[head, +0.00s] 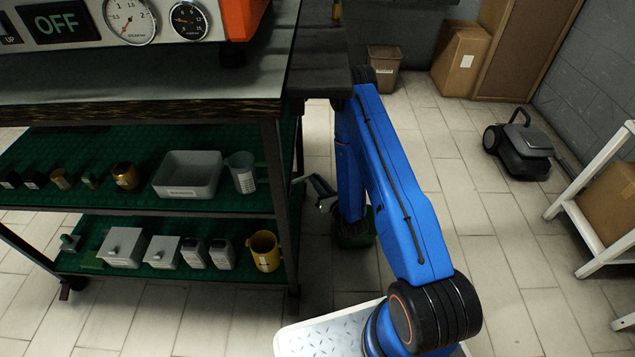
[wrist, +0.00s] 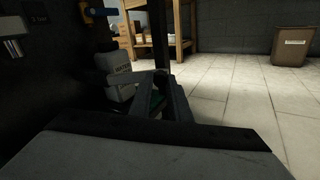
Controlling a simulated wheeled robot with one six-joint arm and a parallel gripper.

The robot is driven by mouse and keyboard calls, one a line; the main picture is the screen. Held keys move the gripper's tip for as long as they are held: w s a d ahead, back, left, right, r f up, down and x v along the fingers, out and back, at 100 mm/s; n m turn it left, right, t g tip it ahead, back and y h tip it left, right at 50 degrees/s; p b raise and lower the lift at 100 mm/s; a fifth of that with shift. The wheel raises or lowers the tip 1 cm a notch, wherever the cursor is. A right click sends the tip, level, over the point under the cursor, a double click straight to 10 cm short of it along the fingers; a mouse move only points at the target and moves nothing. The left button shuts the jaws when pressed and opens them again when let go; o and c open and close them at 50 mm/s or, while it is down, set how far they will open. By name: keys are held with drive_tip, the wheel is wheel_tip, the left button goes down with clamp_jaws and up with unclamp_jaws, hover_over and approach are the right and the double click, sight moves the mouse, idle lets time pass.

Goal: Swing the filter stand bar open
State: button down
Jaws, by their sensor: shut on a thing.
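My gripper (head: 318,188) is low at the right side of the green-shelved rack, beside its dark corner leg. In the wrist view its dark fingers (wrist: 161,98) are close together and shut on a thin dark piece, which I take for the filter stand bar. In the head view a short dark bar (head: 300,180) sticks out to the right by the rack leg, at the fingertips. The rest of the filter stand is too dark to make out. My blue arm hides part of the space right of the gripper.
A grey-white container marked water (wrist: 118,78) is left of the fingers in the wrist view. The rack's shelves (head: 220,205) hold a grey tray (head: 187,174), a measuring jug (head: 242,173) and a yellow mug (head: 265,251).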

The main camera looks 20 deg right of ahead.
drive_tip(key=shift+s+d, duration=0.1)
idle(0.4)
drive_tip(key=c, duration=1.7)
unclamp_jaws()
drive_tip(key=shift+o, duration=0.2)
